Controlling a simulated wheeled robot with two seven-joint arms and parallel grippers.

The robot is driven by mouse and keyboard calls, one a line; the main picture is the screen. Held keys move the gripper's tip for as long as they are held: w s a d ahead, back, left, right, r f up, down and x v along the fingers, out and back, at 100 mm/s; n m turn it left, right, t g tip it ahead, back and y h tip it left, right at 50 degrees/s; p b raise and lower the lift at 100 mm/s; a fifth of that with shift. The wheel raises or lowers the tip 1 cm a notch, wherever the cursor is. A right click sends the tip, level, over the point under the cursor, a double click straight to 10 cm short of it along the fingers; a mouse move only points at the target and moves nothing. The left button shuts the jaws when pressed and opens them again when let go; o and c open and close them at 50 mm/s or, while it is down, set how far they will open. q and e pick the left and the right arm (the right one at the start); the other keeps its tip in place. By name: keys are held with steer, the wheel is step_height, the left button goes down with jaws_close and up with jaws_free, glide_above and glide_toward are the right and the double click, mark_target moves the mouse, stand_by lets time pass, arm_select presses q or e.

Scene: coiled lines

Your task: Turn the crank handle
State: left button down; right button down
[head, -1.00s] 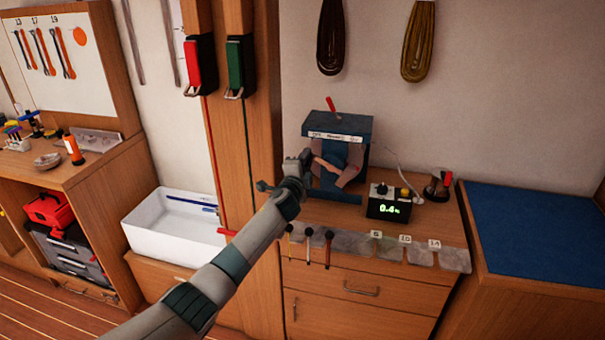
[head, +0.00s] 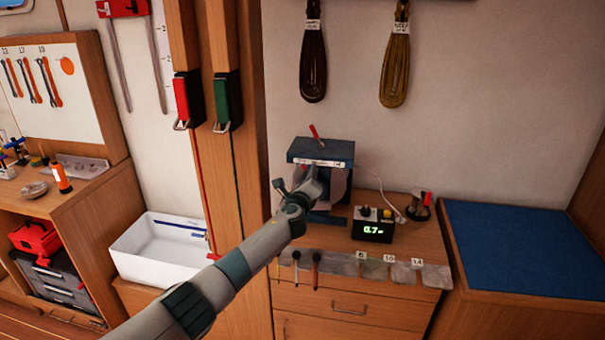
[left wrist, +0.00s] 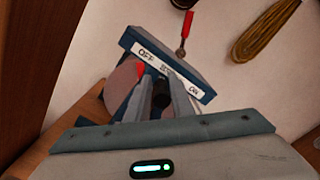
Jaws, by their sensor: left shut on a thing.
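A blue machine (head: 322,151) with a white label strip and a red-tipped lever stands on the wooden cabinet. It also shows in the left wrist view (left wrist: 190,68), where the label reads OFF and ON. My left gripper (head: 314,180) is in front of the machine and hides much of its front. In the left wrist view its two fingers (left wrist: 160,100) are shut on a dark, round-ended part, which looks like the crank handle (left wrist: 161,92). The rest of the crank is hidden. My right gripper is in neither view.
A small box with a green display (head: 373,231) reading about 0.7 stands right of the machine. A spool-like item (head: 418,208) is behind it. A white bin (head: 150,262) is at left, a blue-topped surface (head: 515,250) at right.

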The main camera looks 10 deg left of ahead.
arm_select(q)
steer(key=shift+s+d+f+m+p, duration=0.1)
steer(key=shift+d+f+m+p, duration=0.1)
steer(key=shift+d+m, duration=0.35)
steer(key=shift+s+d+f+m+p, duration=0.1)
steer(key=shift+d+m+p, duration=0.05)
steer(key=shift+d+m, duration=0.4)
steer(key=c, duration=1.7)
jaws_free()
steer(key=shift+w+d, duration=0.1)
steer(key=shift+r, duration=0.2)
steer(key=s, duration=0.5)
steer(key=s+b, duration=0.1)
steer(key=s, duration=1.1)
steer(key=shift+s+a+f, duration=0.2)
steer(key=shift+a, duration=0.2)
